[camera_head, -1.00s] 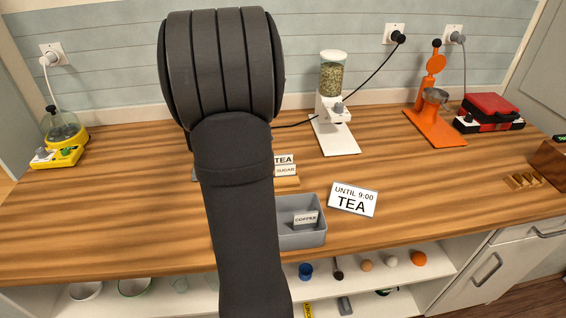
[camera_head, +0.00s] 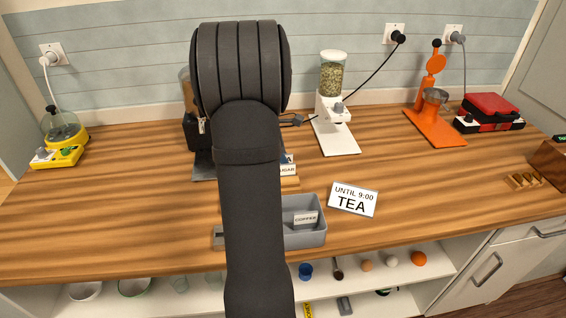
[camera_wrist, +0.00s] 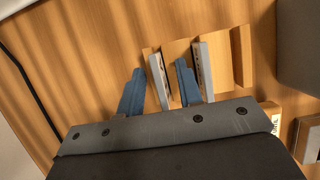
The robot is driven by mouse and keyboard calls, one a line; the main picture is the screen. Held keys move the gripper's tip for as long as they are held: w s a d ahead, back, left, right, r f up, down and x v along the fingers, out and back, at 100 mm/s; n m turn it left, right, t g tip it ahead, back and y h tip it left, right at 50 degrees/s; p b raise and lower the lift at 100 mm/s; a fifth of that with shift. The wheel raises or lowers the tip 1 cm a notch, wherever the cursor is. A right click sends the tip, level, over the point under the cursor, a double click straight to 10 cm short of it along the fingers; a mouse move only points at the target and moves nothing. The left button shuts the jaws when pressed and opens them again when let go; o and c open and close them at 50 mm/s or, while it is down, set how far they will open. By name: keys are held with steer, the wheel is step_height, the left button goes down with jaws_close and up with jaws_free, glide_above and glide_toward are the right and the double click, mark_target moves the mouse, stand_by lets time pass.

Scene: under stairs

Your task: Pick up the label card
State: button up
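In the wrist view my gripper (camera_wrist: 160,66) has its two blue fingers apart. A thin pale label card (camera_wrist: 159,76) stands in a wooden rack (camera_wrist: 242,58) between them, with narrow gaps visible. A second card (camera_wrist: 203,72) stands just right of the right finger. In the head view my arm hides the gripper and most of the rack. The SUGAR card (camera_head: 287,170) shows beside the arm, with only a sliver of another card behind it. A COFFEE card (camera_head: 305,219) leans in a grey tray (camera_head: 318,237).
A white grinder (camera_head: 335,125) with a jar stands behind the rack, its black cable nearby. A dark machine (camera_head: 197,135) is partly hidden behind my arm. An orange press (camera_head: 434,115) and red-black box (camera_head: 490,112) stand at right. The counter's left half is mostly clear.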

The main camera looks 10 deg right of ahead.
jaws_close()
steer(key=shift+r, duration=0.1)
steer(key=shift+r, duration=0.5)
steer(key=r, duration=0.3)
steer(key=shift+s+d+r, duration=0.35)
steer(key=shift+d, duration=0.05)
steer(key=s+d+r, duration=0.6)
steer(key=s+d, duration=0.1)
steer(key=d, duration=0.1)
steer(key=shift+a, duration=0.1)
